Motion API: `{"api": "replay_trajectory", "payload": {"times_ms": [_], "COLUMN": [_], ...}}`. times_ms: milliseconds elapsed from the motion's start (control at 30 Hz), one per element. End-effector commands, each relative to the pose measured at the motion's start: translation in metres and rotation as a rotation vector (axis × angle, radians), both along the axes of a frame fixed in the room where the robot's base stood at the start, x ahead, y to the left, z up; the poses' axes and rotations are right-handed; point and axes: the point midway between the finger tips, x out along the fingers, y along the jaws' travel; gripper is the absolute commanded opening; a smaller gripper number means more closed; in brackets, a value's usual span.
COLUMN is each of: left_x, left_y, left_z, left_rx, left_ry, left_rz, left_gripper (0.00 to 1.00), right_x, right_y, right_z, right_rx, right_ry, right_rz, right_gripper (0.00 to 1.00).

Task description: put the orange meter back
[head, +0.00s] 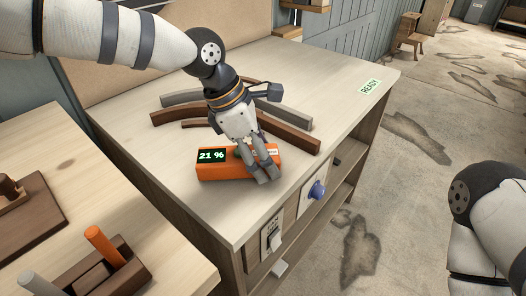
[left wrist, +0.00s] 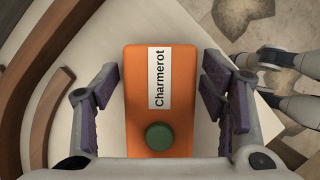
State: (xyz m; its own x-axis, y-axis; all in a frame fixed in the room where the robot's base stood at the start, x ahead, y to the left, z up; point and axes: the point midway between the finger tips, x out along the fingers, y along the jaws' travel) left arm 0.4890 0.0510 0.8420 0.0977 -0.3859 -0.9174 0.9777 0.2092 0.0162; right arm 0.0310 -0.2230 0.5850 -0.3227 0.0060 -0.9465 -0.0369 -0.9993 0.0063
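The orange meter (head: 207,172) lies on the light bench top. Its dark screen reads "21 %" in the head view. In the left wrist view the meter (left wrist: 140,95) shows a "Charmerot" label and a green round button. My left gripper (head: 267,176) is over the meter's right part. In the left wrist view its fingers stand open on either side of the meter, with gaps at both sides. My right arm shows at the lower right in the head view. My right gripper (left wrist: 252,77) shows past the bench edge in the left wrist view, its fingers apart and empty.
Curved brown and grey strips (head: 290,137) lie behind the meter. A green "READY" label (head: 370,87) is at the bench's far right. The bench front has a blue knob (head: 316,190) and a switch (head: 274,240). A side table at left carries wooden holders with an orange peg (head: 104,245).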

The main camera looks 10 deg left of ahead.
Motion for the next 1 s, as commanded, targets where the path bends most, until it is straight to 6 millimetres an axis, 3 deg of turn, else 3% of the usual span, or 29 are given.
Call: {"api": "replay_trajectory", "payload": {"times_ms": [333, 700, 833, 1000], "left_x": [0.0, -0.009, -0.011, -0.012], "left_y": [0.0, 0.036, 0.044, 0.046], "left_z": [0.007, 0.092, 0.109, 0.114], "left_rx": [0.0, -0.002, 0.0, -0.001], "left_ry": [-0.004, -0.006, -0.003, 0.0], "left_rz": [-0.001, 0.001, 0.001, 0.0], "left_gripper": [0.71, 0.71, 0.71, 0.71], "right_x": [0.001, 0.007, 0.008, 0.008], "right_y": [0.0, 0.0, 0.0, 0.0], "right_z": [0.001, 0.008, 0.009, 0.009], "right_rx": [0.0, 0.0, 0.0, 0.0], "right_ry": [-0.003, -0.024, -0.027, -0.027], "right_rz": [0.0, 0.0, 0.0, -0.001], "right_gripper": [0.4, 0.4, 0.4, 0.4]}}
